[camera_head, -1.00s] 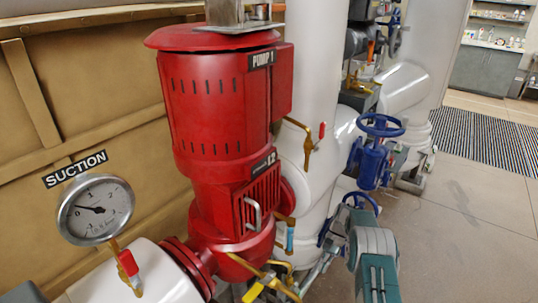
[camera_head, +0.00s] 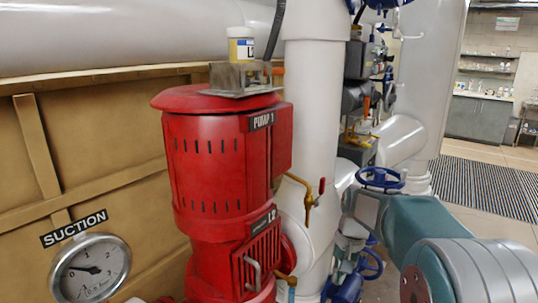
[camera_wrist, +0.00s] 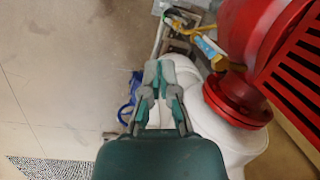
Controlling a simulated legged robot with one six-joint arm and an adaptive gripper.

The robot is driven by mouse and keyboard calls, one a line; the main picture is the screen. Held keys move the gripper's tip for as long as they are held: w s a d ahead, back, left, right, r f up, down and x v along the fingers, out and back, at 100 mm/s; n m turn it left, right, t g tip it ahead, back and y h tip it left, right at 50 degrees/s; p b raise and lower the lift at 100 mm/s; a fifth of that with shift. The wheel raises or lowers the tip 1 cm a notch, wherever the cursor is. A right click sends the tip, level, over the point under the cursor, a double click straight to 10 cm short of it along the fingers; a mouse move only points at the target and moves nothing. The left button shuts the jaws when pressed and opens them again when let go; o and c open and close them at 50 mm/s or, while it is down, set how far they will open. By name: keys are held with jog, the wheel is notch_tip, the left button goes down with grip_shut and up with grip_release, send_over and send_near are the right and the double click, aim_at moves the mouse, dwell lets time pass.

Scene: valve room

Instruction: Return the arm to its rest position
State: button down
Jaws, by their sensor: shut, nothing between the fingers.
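My gripper (camera_wrist: 158,72) shows in the wrist view with its grey and teal fingers together, shut and empty. It is in front of a white pipe and the pale floor and touches nothing that I can make out. In the head view my teal and grey arm (camera_head: 475,260) fills the lower right, bent, in front of the white pipes and partly over the blue handwheel area. The gripper itself cannot be made out in the head view.
The red pump (camera_head: 212,160) stands left of my arm, with a yellow-labelled container (camera_head: 240,45) on its top bracket. A suction gauge (camera_head: 90,268) is at lower left. A blue handwheel (camera_head: 380,178) is close behind my arm. A striped mat (camera_head: 487,185) lies on open floor at right.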

jog(key=s+a+r+n+t+h, duration=0.1)
jog(key=s+r+t, duration=0.1)
jog(key=s+r, duration=0.3)
jog(key=s+r+n+t, duration=0.1)
jog(key=s+r, duration=0.2)
jog(key=s, duration=0.4)
jog(key=s+f+n+t, duration=0.1)
jog(key=s+t, duration=0.2)
jog(key=s, duration=0.9)
jog(key=shift+s+t+h, duration=0.35)
jog(key=shift+t+h, duration=0.05)
jog(key=shift+w+a, duration=0.1)
